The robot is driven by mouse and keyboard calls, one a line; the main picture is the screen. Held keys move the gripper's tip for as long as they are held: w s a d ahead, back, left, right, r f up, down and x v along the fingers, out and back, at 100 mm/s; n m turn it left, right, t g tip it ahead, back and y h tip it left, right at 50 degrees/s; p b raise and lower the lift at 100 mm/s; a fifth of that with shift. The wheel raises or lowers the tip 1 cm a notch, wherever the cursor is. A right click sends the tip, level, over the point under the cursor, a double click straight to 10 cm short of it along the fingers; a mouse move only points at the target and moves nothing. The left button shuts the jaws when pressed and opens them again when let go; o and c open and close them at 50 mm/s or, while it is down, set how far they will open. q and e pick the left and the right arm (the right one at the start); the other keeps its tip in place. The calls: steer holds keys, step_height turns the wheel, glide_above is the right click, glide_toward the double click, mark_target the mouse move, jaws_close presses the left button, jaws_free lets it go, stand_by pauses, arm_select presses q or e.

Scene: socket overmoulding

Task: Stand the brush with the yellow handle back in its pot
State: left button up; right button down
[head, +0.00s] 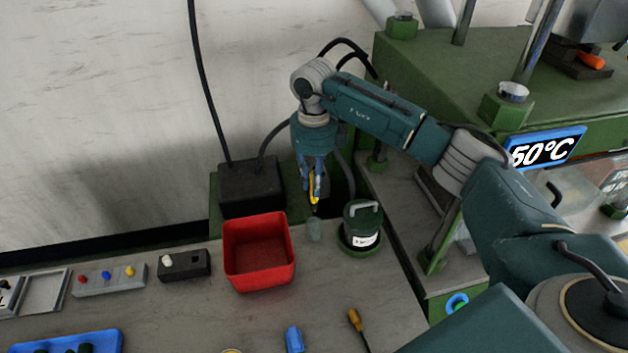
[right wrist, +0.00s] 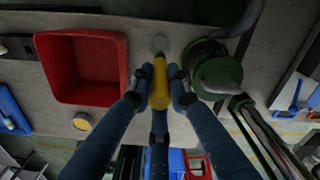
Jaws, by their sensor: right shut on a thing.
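The brush with the yellow handle (head: 314,186) is held roughly upright in my right gripper (head: 312,182), dark tip down. A small grey-green pot (head: 314,230) stands on the bench directly below the brush. It also shows in the right wrist view (right wrist: 159,42), just beyond the handle. The brush tip appears at or just above the pot's rim; I cannot tell whether it is inside. My left gripper is not in view.
A red bin (head: 258,279) stands close left of the pot. A green lidded canister (head: 361,222) with a handle stands close right. A black box (head: 251,187) is behind. An orange-handled tool (head: 355,320) and a blue item (head: 294,340) lie in front.

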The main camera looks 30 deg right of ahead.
mark_target(314, 210)
steer(key=shift+f, duration=0.55)
step_height(314, 210, down, 2)
steer(key=shift+f+b, duration=0.1)
steer(key=shift+b, duration=0.8)
steer(key=shift+f+b, duration=0.45)
steer(key=shift+f, duration=0.15)
step_height(314, 210, down, 2)
steer(key=shift+b, duration=0.7)
step_height(314, 210, down, 2)
steer(key=shift+b, duration=0.65)
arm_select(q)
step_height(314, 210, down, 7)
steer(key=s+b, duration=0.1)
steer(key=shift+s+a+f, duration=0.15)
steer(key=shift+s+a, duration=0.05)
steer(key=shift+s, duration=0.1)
arm_select(e)
steer(key=shift+f, duration=1)
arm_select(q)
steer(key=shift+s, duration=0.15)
